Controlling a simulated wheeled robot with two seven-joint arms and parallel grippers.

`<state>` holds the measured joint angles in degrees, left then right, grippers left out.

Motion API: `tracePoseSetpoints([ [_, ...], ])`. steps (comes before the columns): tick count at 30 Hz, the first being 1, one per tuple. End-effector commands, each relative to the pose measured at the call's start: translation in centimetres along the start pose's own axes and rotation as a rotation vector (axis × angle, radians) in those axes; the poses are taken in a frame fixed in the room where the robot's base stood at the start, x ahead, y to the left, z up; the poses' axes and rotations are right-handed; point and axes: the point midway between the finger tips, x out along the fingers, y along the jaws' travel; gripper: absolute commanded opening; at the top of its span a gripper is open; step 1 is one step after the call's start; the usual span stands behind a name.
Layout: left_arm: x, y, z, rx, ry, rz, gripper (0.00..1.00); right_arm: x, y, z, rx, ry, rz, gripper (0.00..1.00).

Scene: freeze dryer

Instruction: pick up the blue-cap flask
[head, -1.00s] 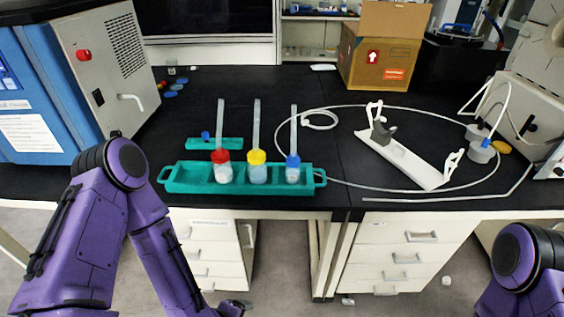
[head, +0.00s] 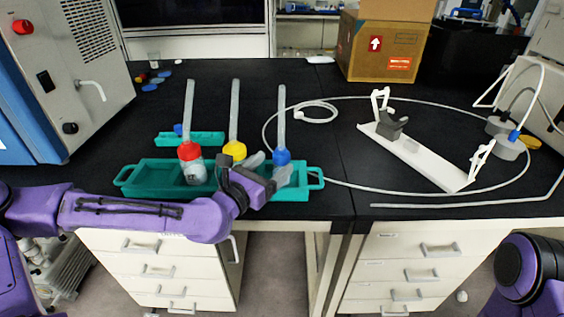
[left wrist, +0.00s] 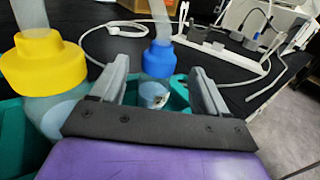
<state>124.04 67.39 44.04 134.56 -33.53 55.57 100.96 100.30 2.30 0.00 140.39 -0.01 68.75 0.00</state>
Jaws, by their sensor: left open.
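The blue-cap flask (head: 282,158) stands upright in the right part of the green rack (head: 313,172), with a clear tube rising from its cap. My left gripper (head: 272,166) is open at the rack, in front of the flask, whose lower body it partly hides in the head view. In the left wrist view the blue-cap flask (left wrist: 159,62) shows between and just beyond the two open fingers of my left gripper (left wrist: 165,75). Nothing is in the jaws. My right gripper is out of view.
A yellow-cap flask (head: 235,151) and a red-cap flask (head: 190,160) stand left in the same rack; the yellow one is close to my left finger in the wrist view (left wrist: 48,65). A small green rack (head: 205,138) is behind. A white stand (head: 420,158) and tubing lie right.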

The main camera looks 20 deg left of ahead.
Motion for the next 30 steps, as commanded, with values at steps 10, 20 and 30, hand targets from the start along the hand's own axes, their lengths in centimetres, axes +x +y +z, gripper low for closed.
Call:
tracePoseSetpoints([
  [10,4.8,0.1,0.1,0.001,0.001,-0.003,0.75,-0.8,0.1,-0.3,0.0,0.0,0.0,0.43],
  [20,4.8,0.1,0.0,0.0,0.001,-0.002,0.23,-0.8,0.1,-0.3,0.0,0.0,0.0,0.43],
  [30,4.8,0.1,0.3,0.0,0.0,-0.003,0.0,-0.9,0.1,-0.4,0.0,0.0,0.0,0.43],
])
